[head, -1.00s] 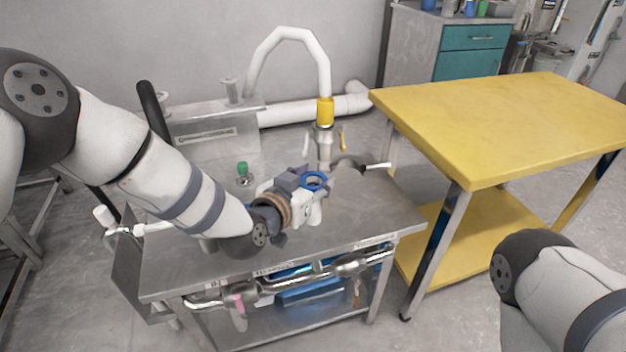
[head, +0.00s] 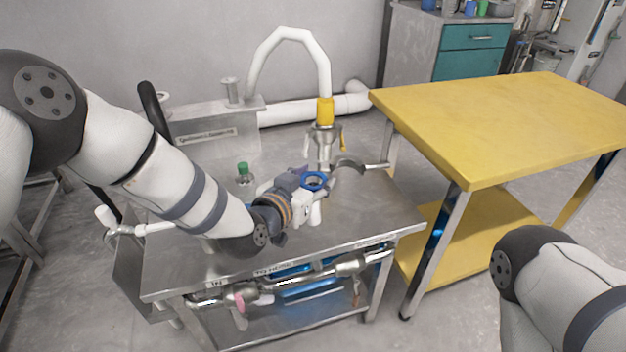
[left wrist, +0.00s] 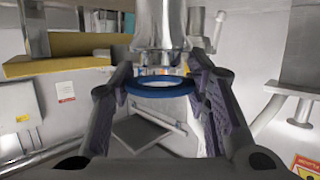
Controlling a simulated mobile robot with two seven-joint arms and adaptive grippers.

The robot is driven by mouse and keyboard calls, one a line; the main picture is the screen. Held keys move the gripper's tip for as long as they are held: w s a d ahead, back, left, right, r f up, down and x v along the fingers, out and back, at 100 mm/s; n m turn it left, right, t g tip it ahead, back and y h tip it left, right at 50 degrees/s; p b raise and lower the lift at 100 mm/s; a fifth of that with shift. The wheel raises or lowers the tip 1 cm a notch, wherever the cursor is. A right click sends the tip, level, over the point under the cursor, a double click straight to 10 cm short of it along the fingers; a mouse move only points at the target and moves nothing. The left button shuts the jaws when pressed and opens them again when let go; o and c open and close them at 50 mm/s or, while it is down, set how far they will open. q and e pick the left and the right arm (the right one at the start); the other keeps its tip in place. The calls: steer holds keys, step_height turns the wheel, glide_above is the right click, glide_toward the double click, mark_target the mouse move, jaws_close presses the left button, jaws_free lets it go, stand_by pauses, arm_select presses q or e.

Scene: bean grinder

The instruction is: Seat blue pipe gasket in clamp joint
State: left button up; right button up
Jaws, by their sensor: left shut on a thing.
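The blue pipe gasket (head: 315,188) is a flat ring held roughly level above the steel table, and it also shows in the left wrist view (left wrist: 160,95). My left gripper (head: 304,186) is shut on it, with one finger on each side of the ring in the left wrist view (left wrist: 160,88). The clamp joint (head: 323,137) is a metal fitting under a yellow collar on a curved white pipe. In the left wrist view, a metal pipe end (left wrist: 160,30) is just beyond and above the gasket. Contact between them cannot be told. My right gripper is out of view.
The steel table (head: 370,215) has a green-capped bottle (head: 243,173) behind my left forearm. A curved metal piece (head: 348,164) lies right of the joint. Metal pipes (head: 265,287) run along the table front. A bare yellow table (head: 500,120) stands at right.

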arm_select(q)
steer(key=shift+f, duration=0.2)
steer(key=shift+f, duration=0.35)
steer(key=shift+f+b, duration=0.55)
steer(key=shift+f, duration=0.1)
steer(key=o, duration=0.9)
steer(key=v, duration=1.2)
steer(key=shift+r, duration=0.1)
